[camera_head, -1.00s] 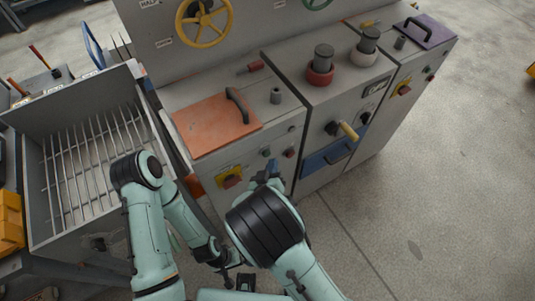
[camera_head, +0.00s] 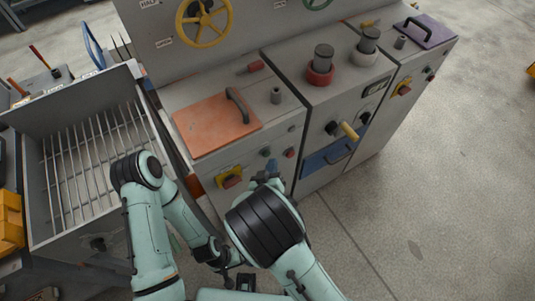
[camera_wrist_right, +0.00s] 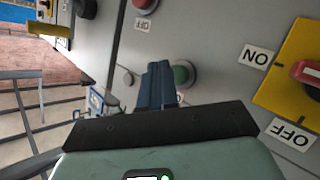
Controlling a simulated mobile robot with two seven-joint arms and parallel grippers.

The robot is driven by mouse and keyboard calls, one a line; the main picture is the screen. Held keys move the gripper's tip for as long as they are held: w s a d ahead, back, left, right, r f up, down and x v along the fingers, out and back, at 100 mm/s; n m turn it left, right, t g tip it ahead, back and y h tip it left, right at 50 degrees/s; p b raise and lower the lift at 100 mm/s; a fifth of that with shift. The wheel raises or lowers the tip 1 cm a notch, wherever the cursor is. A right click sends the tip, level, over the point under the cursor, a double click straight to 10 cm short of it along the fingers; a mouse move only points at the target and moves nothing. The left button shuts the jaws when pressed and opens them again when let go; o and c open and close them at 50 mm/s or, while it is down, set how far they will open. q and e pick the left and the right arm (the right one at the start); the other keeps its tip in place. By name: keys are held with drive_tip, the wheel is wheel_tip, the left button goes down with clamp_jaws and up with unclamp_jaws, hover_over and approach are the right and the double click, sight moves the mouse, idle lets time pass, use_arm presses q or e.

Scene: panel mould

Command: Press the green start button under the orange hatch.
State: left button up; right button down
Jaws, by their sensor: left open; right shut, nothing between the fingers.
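The orange hatch (camera_head: 215,122) lies closed on top of the left cabinet, with a dark handle. On the front face below it are the green button (camera_head: 265,152) and a red button (camera_head: 290,153). My right gripper (camera_head: 272,167) is shut and empty, close to the cabinet front just below the green button. In the right wrist view its blue-grey fingers (camera_wrist_right: 157,84) partly overlap the green button (camera_wrist_right: 183,74); I cannot tell whether they touch it. My left gripper (camera_head: 243,279) is low in front of the cabinet, partly hidden, open.
A yellow switch plate with a red knob (camera_head: 230,177) sits left of the buttons; it also shows in the right wrist view (camera_wrist_right: 292,80). A grey bin with a rod grate (camera_head: 52,215) stands at the left. Open floor (camera_head: 420,190) lies to the right.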

drive_tip(key=shift+w+a, duration=0.25)
drive_tip(key=shift+w, duration=0.1)
use_arm(q)
drive_tip(key=shift+r, duration=0.1)
use_arm(e)
drive_tip(key=shift+w+a, duration=0.25)
drive_tip(key=shift+w, duration=0.15)
idle(1.0)
drive_tip(key=shift+s, duration=0.1)
use_arm(q)
drive_tip(key=shift+s+f, duration=0.2)
drive_tip(key=shift+f, duration=0.15)
use_arm(e)
drive_tip(key=shift+s+d, duration=0.5)
drive_tip(key=shift+s, duration=0.15)
use_arm(q)
drive_tip(key=shift+s+f+b, duration=0.35)
drive_tip(key=shift+f+b, duration=0.35)
drive_tip(key=shift+b, duration=0.1)
use_arm(e)
drive_tip(key=shift+s+d, duration=0.75)
drive_tip(key=shift+s, duration=0.25)
drive_tip(key=shift+s+d, duration=0.75)
drive_tip(key=shift+s, duration=0.25)
